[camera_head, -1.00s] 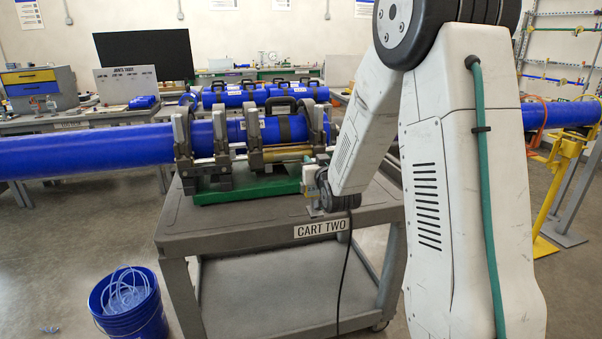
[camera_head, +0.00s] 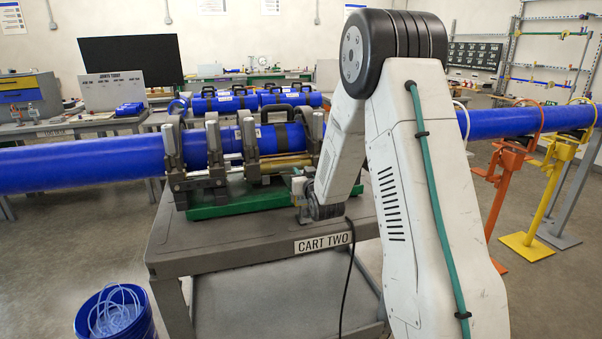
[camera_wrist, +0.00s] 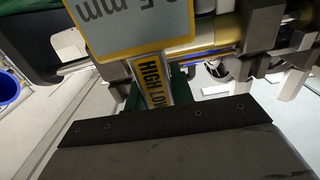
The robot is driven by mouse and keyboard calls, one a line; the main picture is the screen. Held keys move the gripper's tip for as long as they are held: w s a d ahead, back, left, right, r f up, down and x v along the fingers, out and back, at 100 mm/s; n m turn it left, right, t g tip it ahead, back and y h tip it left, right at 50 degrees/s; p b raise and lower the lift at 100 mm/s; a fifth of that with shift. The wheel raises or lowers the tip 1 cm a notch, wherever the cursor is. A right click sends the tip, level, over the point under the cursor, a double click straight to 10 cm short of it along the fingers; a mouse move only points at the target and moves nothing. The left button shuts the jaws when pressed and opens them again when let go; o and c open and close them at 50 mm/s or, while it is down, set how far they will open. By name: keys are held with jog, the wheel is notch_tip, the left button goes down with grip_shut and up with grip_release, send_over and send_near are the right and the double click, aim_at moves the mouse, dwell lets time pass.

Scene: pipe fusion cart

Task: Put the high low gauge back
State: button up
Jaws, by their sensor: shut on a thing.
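The high low gauge shows in the wrist view as a yellow-edged plate (camera_wrist: 137,22) reading "5 mm", with a yellow "HIGH LOW" label (camera_wrist: 154,80) below it; the last letters are cut off. My gripper (camera_wrist: 152,98) is shut on the gauge; its fingertips are hard to make out. In the head view my gripper (camera_head: 303,190) is low over the right part of the cart top, close beside the green base (camera_head: 235,205) of the pipe clamp. My arm hides part of it there. I cannot tell whether the gauge touches anything.
Clamps (camera_head: 215,155) hold a long blue pipe (camera_head: 80,167) across the cart (camera_head: 200,245) marked CART TWO. A blue bucket (camera_head: 115,318) stands at lower left. Orange (camera_head: 505,190) and yellow (camera_head: 550,200) pipe stands are at right. The cart's front left top is clear.

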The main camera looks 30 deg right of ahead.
jog(key=o, duration=0.9)
jog(key=shift+f, duration=0.1)
jog(key=shift+o, duration=0.2)
